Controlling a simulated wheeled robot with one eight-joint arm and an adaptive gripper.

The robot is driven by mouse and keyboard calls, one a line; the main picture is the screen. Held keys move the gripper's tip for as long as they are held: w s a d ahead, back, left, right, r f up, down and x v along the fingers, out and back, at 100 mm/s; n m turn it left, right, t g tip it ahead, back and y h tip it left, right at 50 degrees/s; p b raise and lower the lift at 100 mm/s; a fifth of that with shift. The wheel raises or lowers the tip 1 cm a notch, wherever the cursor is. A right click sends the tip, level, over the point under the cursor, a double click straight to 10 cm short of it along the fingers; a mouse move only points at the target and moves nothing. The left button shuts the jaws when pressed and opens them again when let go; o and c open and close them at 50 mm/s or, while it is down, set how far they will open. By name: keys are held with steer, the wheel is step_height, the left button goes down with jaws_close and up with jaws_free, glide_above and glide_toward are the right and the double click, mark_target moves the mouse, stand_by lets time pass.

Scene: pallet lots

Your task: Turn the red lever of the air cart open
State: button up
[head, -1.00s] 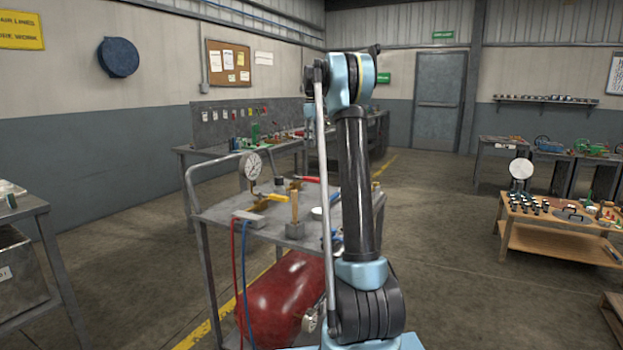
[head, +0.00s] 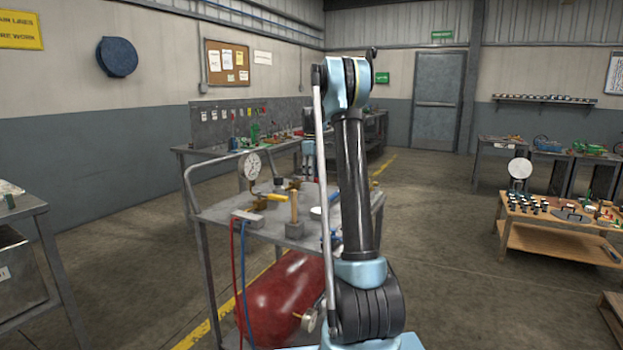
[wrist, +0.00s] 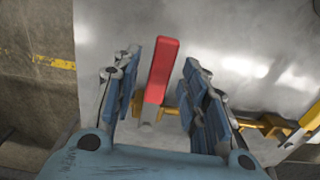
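The air cart (head: 222,213) stands ahead of me, with a grey top and a red tank (head: 285,295) below. In the wrist view the red lever (wrist: 161,72) lies over the bright metal top, pointing away from my gripper. My gripper (wrist: 162,58) is open, with one blue-padded finger on each side of the lever. Gaps show between the lever and both fingers; I cannot tell how deep the lever sits between them. A yellow pipe (wrist: 255,126) runs to the right of the lever's base. In the head view my arm hides most of the gripper, and the lever cannot be made out.
On the cart top stand a round gauge (head: 252,166) and an upright wooden-looking post (head: 294,207). Red and blue hoses (head: 244,270) hang at its front. A workbench (head: 200,152) is behind it. A low wooden table (head: 530,222) stands right, with open floor between.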

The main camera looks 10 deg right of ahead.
steer(key=shift+f, duration=0.3)
steer(key=shift+c, duration=0.6)
jaws_close()
